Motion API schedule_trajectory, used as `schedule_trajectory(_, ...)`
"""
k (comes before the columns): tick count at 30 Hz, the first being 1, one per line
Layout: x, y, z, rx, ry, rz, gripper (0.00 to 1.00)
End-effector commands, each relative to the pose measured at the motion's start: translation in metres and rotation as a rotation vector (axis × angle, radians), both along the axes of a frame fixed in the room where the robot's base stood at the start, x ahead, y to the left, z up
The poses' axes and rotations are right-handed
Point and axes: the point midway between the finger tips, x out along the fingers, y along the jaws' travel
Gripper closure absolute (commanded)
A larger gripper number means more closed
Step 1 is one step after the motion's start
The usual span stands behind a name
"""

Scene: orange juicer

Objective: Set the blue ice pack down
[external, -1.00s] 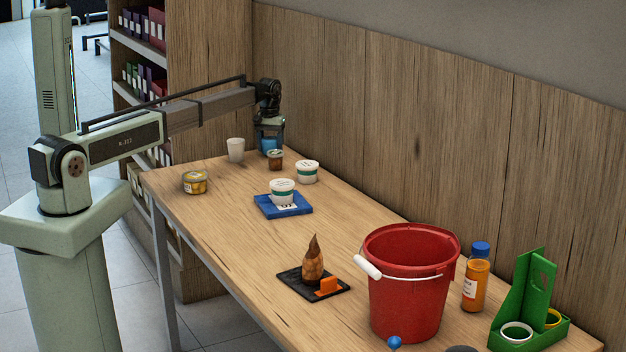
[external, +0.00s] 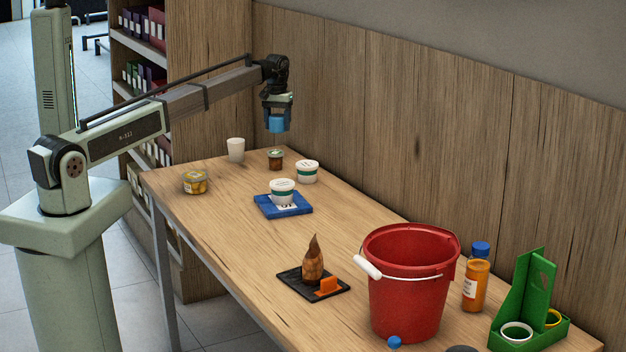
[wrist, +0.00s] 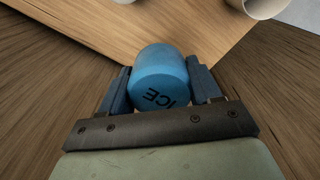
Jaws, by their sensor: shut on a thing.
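The blue ice pack (external: 277,123) is held in my gripper (external: 277,118), raised above the far end of the table (external: 220,210). In the wrist view the ice pack (wrist: 160,76) is a blue rounded piece marked "ICE", with one dark blue finger on each side. My gripper (wrist: 160,88) is shut on it. The ice pack is clear of the table top. Its lower side is not visible in the wrist view.
Below stand a white cup (external: 236,150), a small brown jar (external: 275,160), a white tub (external: 307,172) and a yellow tub (external: 195,183). Another tub (external: 282,191) sits on a blue mat (external: 264,207). A red bucket (external: 408,290) stands nearer. The wooden wall (external: 330,110) runs behind.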

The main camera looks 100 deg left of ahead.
Motion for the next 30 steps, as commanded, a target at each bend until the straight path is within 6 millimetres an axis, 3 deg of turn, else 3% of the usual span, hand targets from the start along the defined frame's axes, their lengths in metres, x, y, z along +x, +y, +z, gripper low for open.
schedule_trajectory(6,0.075,-0.044,0.000,0.001,-0.001,-0.106,0.72)
schedule_trajectory(15,0.171,-0.117,0.001,0.001,-0.001,-0.253,0.72)
schedule_trajectory(30,0.304,-0.264,0.002,0.002,-0.001,-0.500,0.72)
